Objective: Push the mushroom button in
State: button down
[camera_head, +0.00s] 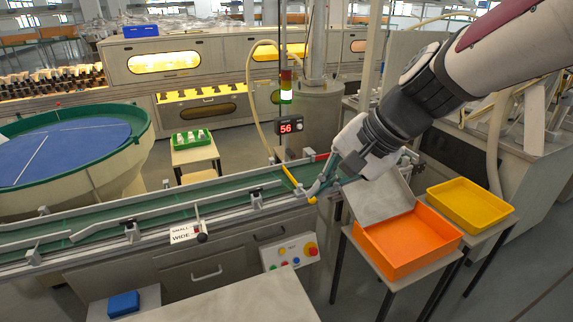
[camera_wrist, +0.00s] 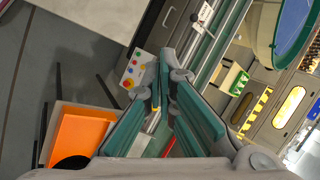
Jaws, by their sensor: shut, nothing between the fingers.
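The mushroom button (camera_head: 312,249) is red on a yellow round base, at the right end of a pale control panel (camera_head: 278,256). The panel is on the front of the conveyor cabinet and carries several small coloured buttons. In the wrist view the mushroom button (camera_wrist: 128,84) is at the lower left of the panel, left of my fingertips. My gripper (camera_head: 314,192) is shut and empty. In the head view it is above the mushroom button, over the conveyor's near edge, and apart from the button. Its fingers (camera_wrist: 168,72) come together near the middle of the wrist view.
The green conveyor (camera_head: 150,222) runs across behind the panel, with a yellow bar (camera_head: 292,183) near my fingers. An orange bin (camera_head: 410,245) and a yellow tray (camera_head: 470,204) stand on tables to the right. A pale tabletop (camera_head: 235,302) holding nothing visible is in front.

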aim_at(313, 251)
jog(key=w+d+f+m+t, duration=0.2)
jog(key=w+f+m, duration=1.1)
jog(key=w+f, duration=0.8)
jog(key=w+d+f+m+h, duration=0.1)
jog(key=d+f+m, duration=0.2)
jog(key=f, duration=0.6)
jog(key=w+d+f+m+h, duration=0.1)
jog(key=d+f+m, duration=0.2)
jog(key=f, duration=0.7)
jog(key=w+d+f+m+h, duration=0.1)
jog(key=d+f+m, duration=0.2)
jog(key=f, duration=0.6)
jog(key=m, duration=0.2)
jog(key=shift+w+d+f+m+b, duration=0.15)
jog(key=shift+w+d+m+b, duration=0.1)
jog(key=shift+w+m+b, duration=0.1)
jog(key=shift+f, duration=0.1)
jog(key=w+r+b+x, duration=0.1)
jog(key=b+x, duration=0.3)
jog(key=x, duration=0.9)
jog(key=shift+w+b, duration=0.35)
jog(key=shift+w, duration=0.15)
